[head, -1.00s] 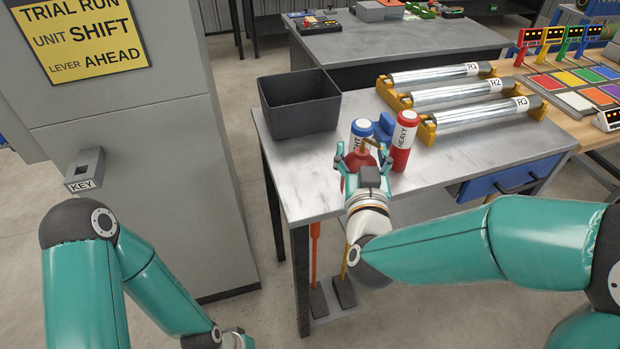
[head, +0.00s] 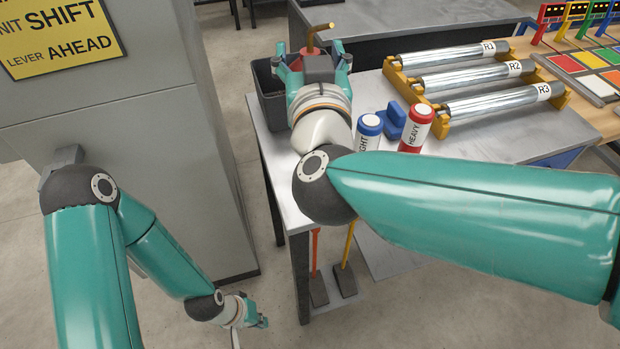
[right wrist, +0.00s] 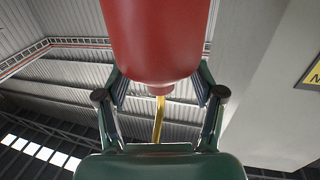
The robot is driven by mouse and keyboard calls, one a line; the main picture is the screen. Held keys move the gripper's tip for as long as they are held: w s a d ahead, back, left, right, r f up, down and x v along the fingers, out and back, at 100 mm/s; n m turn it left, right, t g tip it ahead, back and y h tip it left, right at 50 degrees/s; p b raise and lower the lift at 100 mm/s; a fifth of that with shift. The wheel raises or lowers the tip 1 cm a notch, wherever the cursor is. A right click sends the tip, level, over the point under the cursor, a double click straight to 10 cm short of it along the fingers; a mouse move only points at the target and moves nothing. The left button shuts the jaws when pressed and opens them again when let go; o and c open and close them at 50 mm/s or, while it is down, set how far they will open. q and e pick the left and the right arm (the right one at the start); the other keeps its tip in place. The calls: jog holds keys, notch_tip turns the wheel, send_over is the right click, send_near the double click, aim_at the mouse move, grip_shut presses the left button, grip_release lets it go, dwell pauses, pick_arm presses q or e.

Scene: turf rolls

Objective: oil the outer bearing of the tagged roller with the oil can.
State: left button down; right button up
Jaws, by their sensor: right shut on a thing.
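In the right wrist view the can's red body (right wrist: 160,40) is between the fingers, with the spout (right wrist: 158,120) behind. Three steel rollers lie in yellow brackets: R1 (head: 445,54), R2 (head: 465,77) and R3 (head: 495,102). The can is apart from them, to their left. I cannot make out a tag beyond these labels. My left gripper (head: 262,320) hangs low beside the bench.
On the metal bench (head: 385,176) stand a blue-capped bottle (head: 368,134), a red HEAVY bottle (head: 415,130) and a blue object (head: 395,119). The dark bin (head: 270,98) is partly hidden by my right arm. A grey cabinet (head: 130,130) stands left.

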notch_tip(320, 180, down, 19)
jog(key=b, duration=0.3)
jog(key=shift+f+b, duration=0.2)
jog(key=shift+b, duration=0.2)
jog(key=shift+s+f, duration=0.1)
jog(key=shift+f, duration=0.15)
jog(key=o, duration=1.4)
